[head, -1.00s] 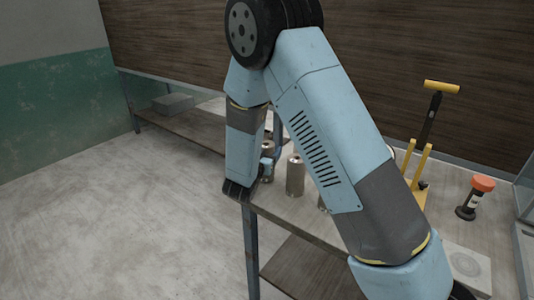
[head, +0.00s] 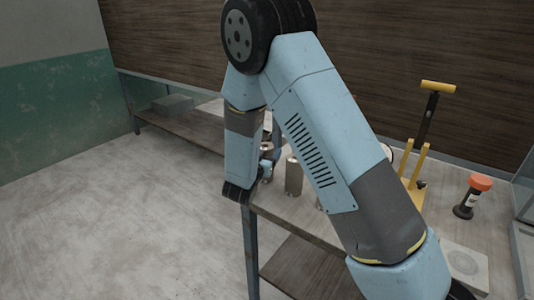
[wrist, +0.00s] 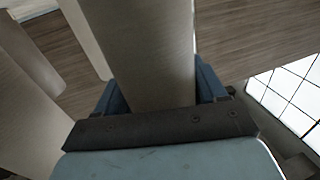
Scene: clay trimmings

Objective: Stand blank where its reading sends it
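Several grey metal-like cylinders stand on the workbench (head: 304,223); one blank (head: 294,176) shows clearly just left of my arm in the head view. My gripper (wrist: 160,88) has its two blue fingers on either side of a grey cylindrical blank (wrist: 146,45), with no gap visible between it and either finger. In the head view the held blank (head: 267,150) shows only in part, and my wrist hides much of the gripper. No reading or marking on a blank can be made out.
More cylinders (wrist: 25,55) stand close left of the gripper. A yellow-handled tool (head: 428,125), an orange-capped black device (head: 472,195) and a pale plate with a round mark (head: 465,262) stand at the bench's right. A gridded panel (wrist: 290,88) lies right of the gripper.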

